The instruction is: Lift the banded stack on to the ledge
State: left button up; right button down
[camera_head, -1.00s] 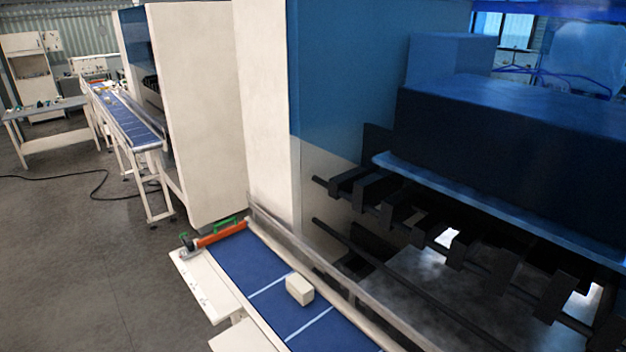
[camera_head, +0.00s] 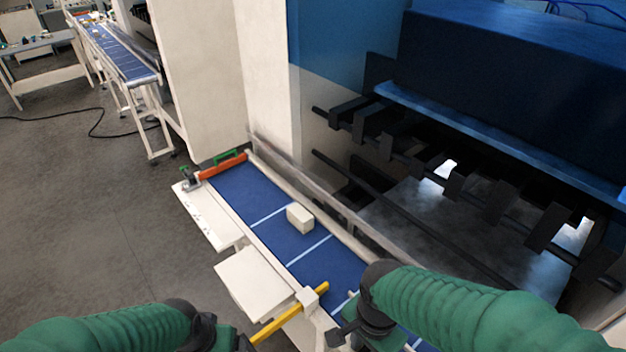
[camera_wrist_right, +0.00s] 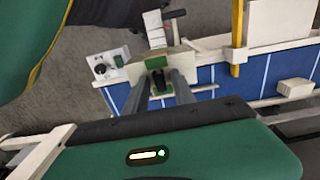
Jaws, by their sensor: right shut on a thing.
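A pale block (camera_head: 300,217), which looks like the stack, lies on the blue belt; I cannot make out a band. It also shows at the right of the right wrist view (camera_wrist_right: 295,88). A flat white shelf (camera_head: 250,275), possibly the ledge, sticks out beside the belt. My right gripper (camera_head: 345,335) is at the near end of the belt, apart from the block. In the right wrist view my right gripper (camera_wrist_right: 160,82) is shut on a small black and green part at the belt's edge. My left gripper (camera_head: 222,342) is at the bottom edge, mostly hidden.
An orange bar (camera_head: 222,166) crosses the belt's far end. A metal rail (camera_head: 310,185) and a dark machine with black arms (camera_head: 440,170) line the right side. A white control box (camera_wrist_right: 110,65) shows in the wrist view.

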jog(key=w+a, duration=0.5)
jog(key=shift+w, duration=0.25)
jog(key=w+a+p, duration=0.1)
jog(key=w+a, duration=0.6)
jog(key=w, duration=0.2)
jog(key=shift+a, duration=0.35)
dwell(0.3)
jog(key=shift+w+a, duration=0.1)
jog(key=shift+w, duration=0.05)
jog(key=w+a, duration=0.7)
jog(key=w, duration=0.2)
jog(key=shift+a, duration=0.3)
jog(key=shift+d, duration=0.1)
